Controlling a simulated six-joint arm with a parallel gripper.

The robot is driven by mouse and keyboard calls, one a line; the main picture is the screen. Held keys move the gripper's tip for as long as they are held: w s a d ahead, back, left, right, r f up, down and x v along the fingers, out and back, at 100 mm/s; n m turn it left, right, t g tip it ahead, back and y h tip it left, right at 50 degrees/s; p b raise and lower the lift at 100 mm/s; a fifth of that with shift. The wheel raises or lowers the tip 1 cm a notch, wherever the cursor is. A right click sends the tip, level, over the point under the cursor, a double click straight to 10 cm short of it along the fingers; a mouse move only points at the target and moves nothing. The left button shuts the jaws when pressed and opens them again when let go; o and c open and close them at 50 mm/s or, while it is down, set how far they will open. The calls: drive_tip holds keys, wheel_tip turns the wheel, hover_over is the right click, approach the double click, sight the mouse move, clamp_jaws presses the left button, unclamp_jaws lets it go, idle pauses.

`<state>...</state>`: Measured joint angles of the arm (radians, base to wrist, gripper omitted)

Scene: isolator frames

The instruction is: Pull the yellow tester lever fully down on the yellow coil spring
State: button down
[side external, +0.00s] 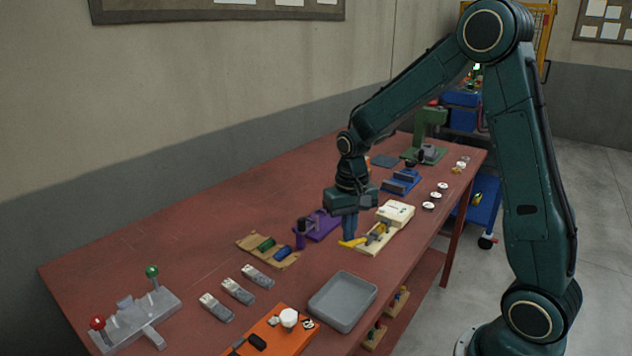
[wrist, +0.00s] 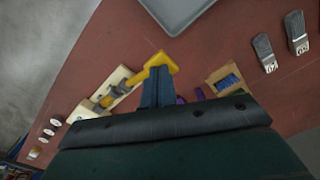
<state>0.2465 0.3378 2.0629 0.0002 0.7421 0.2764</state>
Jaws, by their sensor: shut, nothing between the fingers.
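The spring tester has a cream base (side external: 372,248) with a cream block (side external: 396,212) at its far end. Its yellow lever (side external: 352,242) sticks out toward the left, low and close to level. In the wrist view the lever's wide yellow end (wrist: 161,61) shows just past my fingertips. The yellow coil spring (wrist: 106,101) appears on the base, partly covered by the lever. My gripper (side external: 349,236) points down, shut and empty, at the lever's outer end. I cannot tell whether the fingers press on the lever or only stand against it.
A purple fixture (side external: 321,226) stands close on the left. A wooden tray (side external: 253,240) holds green and blue cylinders. A grey tray (side external: 342,302) lies in front. A blue fixture (side external: 402,181) and small white discs (side external: 442,186) lie beyond. Open red tabletop (side external: 180,230) is at left.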

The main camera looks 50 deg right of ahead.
wheel_tip(320, 180, up, 7)
drive_tip(key=d, duration=0.1)
drive_tip(key=shift+d, duration=0.35)
idle(0.8)
idle(0.3)
drive_tip(key=s+a+r+n+t, duration=0.2)
drive_tip(key=s+a+r+n, duration=0.1)
drive_tip(key=s, duration=0.6)
drive_tip(key=s+a+r+n+t, duration=0.3)
drive_tip(key=s+a+r, duration=0.3)
drive_tip(key=s+a, duration=0.2)
drive_tip(key=shift+s+t, duration=0.3)
drive_tip(key=shift+s, duration=0.8)
